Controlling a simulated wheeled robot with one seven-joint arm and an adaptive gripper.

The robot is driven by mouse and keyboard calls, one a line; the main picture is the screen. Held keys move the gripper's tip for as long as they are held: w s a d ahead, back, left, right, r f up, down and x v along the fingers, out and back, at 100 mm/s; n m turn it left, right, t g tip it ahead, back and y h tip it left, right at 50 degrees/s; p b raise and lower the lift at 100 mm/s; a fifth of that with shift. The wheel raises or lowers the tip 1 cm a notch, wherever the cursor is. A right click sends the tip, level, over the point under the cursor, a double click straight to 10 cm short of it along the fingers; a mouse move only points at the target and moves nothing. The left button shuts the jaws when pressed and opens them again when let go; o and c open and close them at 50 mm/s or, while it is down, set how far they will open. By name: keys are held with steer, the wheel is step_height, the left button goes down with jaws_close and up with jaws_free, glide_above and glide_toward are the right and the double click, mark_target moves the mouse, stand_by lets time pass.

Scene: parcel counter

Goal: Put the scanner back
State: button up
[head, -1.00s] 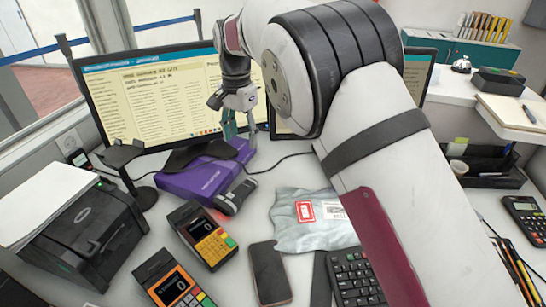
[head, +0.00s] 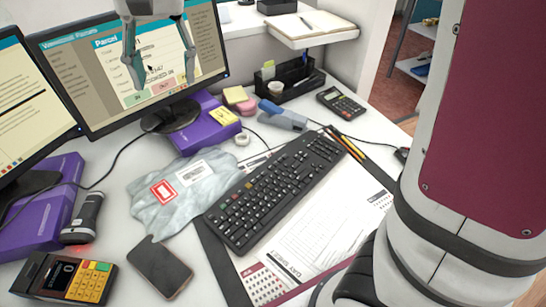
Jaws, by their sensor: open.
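A dark grey handheld scanner (head: 84,218) lies on the desk at the left, with a red glow on the desk by its lower end. It lies against or very near a purple box (head: 38,228). My gripper (head: 162,82) is at the top left, pointing down in front of the right-hand monitor (head: 95,75). Its fingers are spread and nothing is between them. It is apart from the scanner, above and to the right of it in the picture. No scanner stand shows in the current view.
A card terminal (head: 65,278), a phone (head: 160,267), a grey parcel bag (head: 185,190) and a keyboard (head: 275,190) crowd the desk. A blue-and-grey hand tool (head: 284,116) lies beyond the keyboard. A second purple box (head: 205,122) stands by the monitor. My arm covers the right side.

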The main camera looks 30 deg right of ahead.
steer(key=s+d+n, duration=0.1)
steer(key=s+d, duration=0.9)
steer(key=s, duration=0.4)
steer(key=s+d+f, duration=0.2)
steer(key=s+f, duration=0.1)
steer(key=s, duration=0.3)
steer(key=s+d+f+n+t+h, duration=0.1)
steer(key=s+d+f, duration=0.1)
steer(key=s+f, duration=0.2)
steer(key=s, duration=0.2)
steer(key=shift+s+f+n, duration=0.25)
steer(key=shift+s+n, duration=0.05)
steer(key=shift+d+r, duration=0.1)
step_height(320, 180, up, 13)
steer(key=t+p, duration=0.2)
steer(key=p, duration=0.9)
steer(key=shift+d+t+p, duration=0.25)
steer(key=shift+t+p, duration=0.15)
